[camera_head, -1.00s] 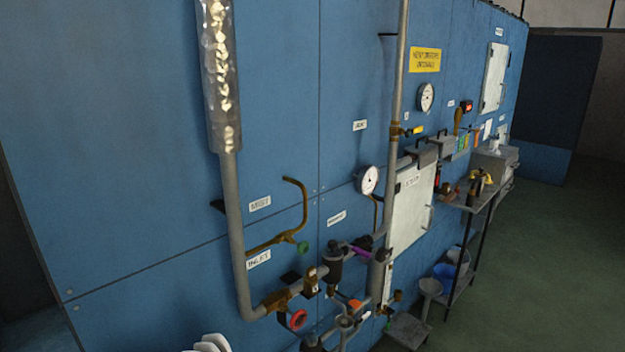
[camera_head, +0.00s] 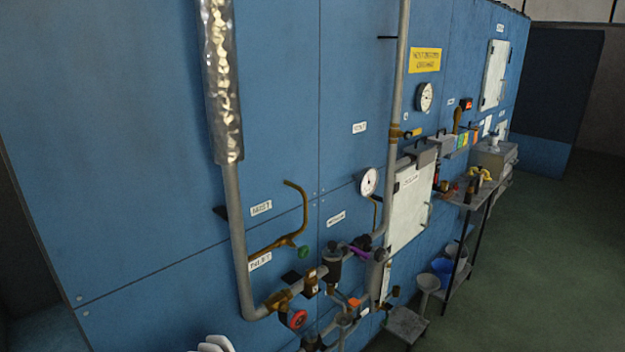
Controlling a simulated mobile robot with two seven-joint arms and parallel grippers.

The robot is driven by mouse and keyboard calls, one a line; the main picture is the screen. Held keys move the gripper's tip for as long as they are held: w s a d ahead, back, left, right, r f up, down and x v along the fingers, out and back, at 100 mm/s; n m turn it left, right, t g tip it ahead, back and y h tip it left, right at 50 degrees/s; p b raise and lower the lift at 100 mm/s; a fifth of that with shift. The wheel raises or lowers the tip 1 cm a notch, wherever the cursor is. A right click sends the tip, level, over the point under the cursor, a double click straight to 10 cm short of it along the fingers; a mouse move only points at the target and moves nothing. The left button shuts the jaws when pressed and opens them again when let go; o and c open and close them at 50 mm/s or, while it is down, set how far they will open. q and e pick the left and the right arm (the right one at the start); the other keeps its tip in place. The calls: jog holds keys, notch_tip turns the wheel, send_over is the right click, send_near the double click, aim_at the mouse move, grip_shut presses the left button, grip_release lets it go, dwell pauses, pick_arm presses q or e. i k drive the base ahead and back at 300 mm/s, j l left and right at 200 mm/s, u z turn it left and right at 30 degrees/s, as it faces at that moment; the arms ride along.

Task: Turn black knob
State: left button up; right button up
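Several dark fittings sit on the pipework at the lower middle, and I cannot tell for sure which one is the black knob. The clearest is a dark, round-topped fitting (camera_head: 332,264) on the slanting pipe. A small flat black piece (camera_head: 291,278) is to its left against the wall. Another dark round fitting (camera_head: 311,342) is cut by the bottom edge. Neither of my grippers can be made out. A white rounded part (camera_head: 213,345) shows at the bottom edge, left of the pipework, apart from the dark fittings in the picture.
A red ring-shaped handwheel (camera_head: 298,320), a green knob (camera_head: 303,252) and a purple handle (camera_head: 359,254) crowd the pipes. A foil-wrapped pipe (camera_head: 222,90) runs down the blue wall (camera_head: 130,130). A shelf rack (camera_head: 470,215) stands at right. The green floor (camera_head: 540,270) is open there.

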aim_at(380, 253)
jog(key=i+l+u, duration=0.1)
jog(key=u, duration=0.25)
jog(key=l+u, duration=0.35)
jog(key=i+l+u, duration=0.1)
jog(key=u, duration=0.25)
jog(key=i+l+u, duration=0.15)
jog(key=l, duration=0.4)
jog(key=l+u, duration=0.15)
jog(key=l, duration=0.4)
